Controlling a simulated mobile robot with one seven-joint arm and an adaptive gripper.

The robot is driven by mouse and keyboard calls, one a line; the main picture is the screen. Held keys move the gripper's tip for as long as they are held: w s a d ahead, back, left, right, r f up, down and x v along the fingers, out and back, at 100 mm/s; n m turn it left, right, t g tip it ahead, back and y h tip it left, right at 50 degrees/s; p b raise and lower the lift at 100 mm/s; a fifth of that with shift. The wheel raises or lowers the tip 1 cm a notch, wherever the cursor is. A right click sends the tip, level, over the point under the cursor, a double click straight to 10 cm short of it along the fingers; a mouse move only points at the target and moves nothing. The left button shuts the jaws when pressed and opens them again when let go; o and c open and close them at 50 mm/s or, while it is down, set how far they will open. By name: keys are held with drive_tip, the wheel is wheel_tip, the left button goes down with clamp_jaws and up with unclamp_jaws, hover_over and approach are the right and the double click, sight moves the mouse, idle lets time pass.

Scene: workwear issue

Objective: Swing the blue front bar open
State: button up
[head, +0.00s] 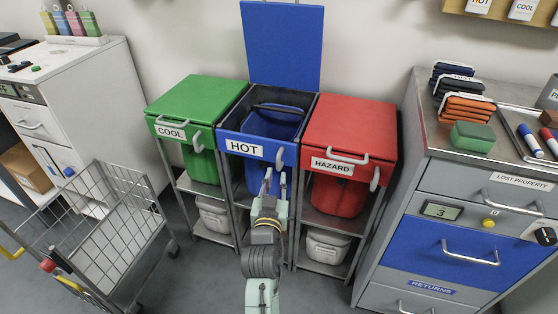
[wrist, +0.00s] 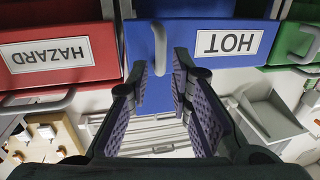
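The blue front bar (head: 255,149) carries a white HOT label and runs across the front of the middle stand. It looks closed, level between the frame posts. A grey handle (head: 279,157) hangs at its right end. In the wrist view the bar (wrist: 205,45) appears upside down, with its handle (wrist: 160,50) near the middle. My gripper (head: 275,178) is just in front of and below the handle. In the wrist view my gripper (wrist: 162,75) is open, with one finger either side of the handle; I cannot tell whether they touch it.
The blue lid (head: 283,45) stands upright above a blue bin (head: 270,125). A green COOL unit (head: 192,97) is close on the left, a red HAZARD unit (head: 350,125) on the right. A wire trolley (head: 105,235) stands at front left, a drawer cabinet (head: 440,240) at right.

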sight(278, 165)
drive_tip(key=w, duration=0.4)
drive_tip(key=w+p, duration=0.1)
drive_tip(key=w, duration=0.2)
drive_tip(key=shift+d, duration=0.35)
drive_tip(key=shift+c, duration=0.5)
clamp_jaws()
